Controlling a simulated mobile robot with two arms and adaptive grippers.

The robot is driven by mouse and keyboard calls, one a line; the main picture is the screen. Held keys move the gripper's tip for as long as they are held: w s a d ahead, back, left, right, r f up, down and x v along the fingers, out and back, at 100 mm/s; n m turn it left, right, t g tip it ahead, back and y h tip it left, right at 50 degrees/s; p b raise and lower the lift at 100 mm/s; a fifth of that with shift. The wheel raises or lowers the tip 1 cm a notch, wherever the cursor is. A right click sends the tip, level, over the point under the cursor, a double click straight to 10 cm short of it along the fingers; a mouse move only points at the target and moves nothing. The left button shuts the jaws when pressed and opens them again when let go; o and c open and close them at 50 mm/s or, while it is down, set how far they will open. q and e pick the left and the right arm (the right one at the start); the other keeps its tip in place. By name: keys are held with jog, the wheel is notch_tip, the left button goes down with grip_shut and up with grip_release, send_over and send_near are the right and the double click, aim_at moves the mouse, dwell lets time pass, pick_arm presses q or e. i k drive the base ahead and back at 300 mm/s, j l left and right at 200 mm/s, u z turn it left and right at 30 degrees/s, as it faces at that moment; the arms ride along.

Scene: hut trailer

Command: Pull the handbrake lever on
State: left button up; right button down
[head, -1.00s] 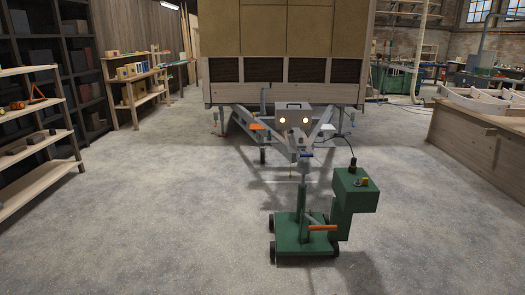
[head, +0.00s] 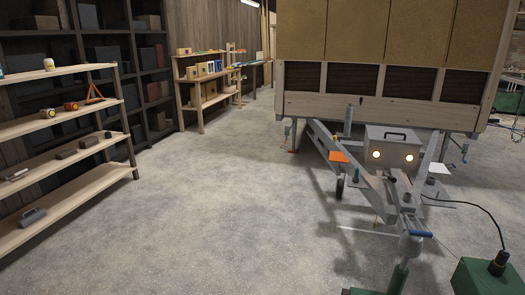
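The hut trailer (head: 385,105) stands at the right of the head view, its grey A-shaped drawbar (head: 370,188) pointing toward me. A grey box (head: 392,147) with a dark handle and two lit round lamps sits on the drawbar. A blue handle (head: 420,233) is at the drawbar's front end, by the coupling (head: 409,222). A short dark lever-like part (head: 392,180) shows just behind the coupling; I cannot tell for sure whether it is the handbrake lever or how it is set. Neither of my grippers is in view.
A green wheeled mover is cut off at the bottom right, with its green box (head: 488,277) and black cable (head: 470,209). A wooden shelf rack (head: 70,136) stands at the left. The concrete floor (head: 220,210) between rack and drawbar is clear.

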aim_at(392, 179)
jog(key=i+j, duration=0.15)
jog(key=i, duration=0.7)
jog(key=i+j, duration=0.15)
jog(key=i, duration=0.75)
jog(key=i+l+z, duration=0.15)
jog(key=i+l, duration=0.15)
jog(key=i+l+z, duration=0.2)
jog(key=i, duration=0.25)
jog(key=i+l+z, duration=0.15)
jog(key=i+l, duration=0.15)
jog(key=i, duration=0.1)
